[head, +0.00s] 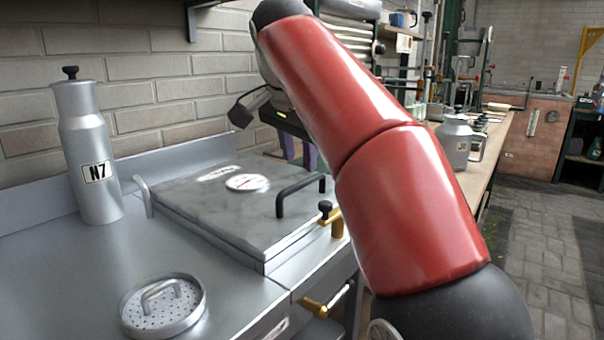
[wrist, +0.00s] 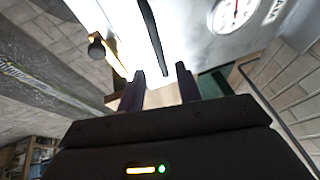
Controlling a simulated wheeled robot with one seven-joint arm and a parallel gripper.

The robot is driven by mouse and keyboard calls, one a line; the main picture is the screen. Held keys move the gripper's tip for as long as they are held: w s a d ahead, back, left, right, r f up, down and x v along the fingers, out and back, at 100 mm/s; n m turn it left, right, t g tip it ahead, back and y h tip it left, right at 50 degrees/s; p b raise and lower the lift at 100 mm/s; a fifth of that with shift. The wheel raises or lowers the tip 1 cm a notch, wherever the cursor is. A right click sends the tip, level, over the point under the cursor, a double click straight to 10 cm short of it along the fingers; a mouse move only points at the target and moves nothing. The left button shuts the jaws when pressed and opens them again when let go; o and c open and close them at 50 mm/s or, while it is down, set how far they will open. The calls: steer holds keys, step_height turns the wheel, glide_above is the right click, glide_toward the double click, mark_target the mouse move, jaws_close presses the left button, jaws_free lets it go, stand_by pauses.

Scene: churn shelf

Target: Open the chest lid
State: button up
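The chest lid (head: 190,195) is a flat grey metal plate lying shut on its chest. It carries a black bar handle (head: 290,190) and a round dial (head: 248,182). In the wrist view the handle (wrist: 151,30) runs toward the space between my fingertips; I cannot tell how far off it is. My gripper (wrist: 160,70) is open and empty, its two dark purple fingers apart. In the head view my gripper (head: 299,150) is over the lid's far side, beyond the handle, and partly hidden by my red arm. A brass latch (head: 338,221) with a black knob is at the lid's right edge.
A metal churn marked N7 (head: 88,155) stands left of the chest. A round perforated strainer (head: 163,305) lies on the counter (head: 60,280) in front. A brick wall is behind. A smaller can (head: 455,140) stands on a bench at right.

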mark_target(301, 185)
steer(key=shift+x, duration=2.65)
jaws_close()
steer(key=shift+s+r, duration=0.1)
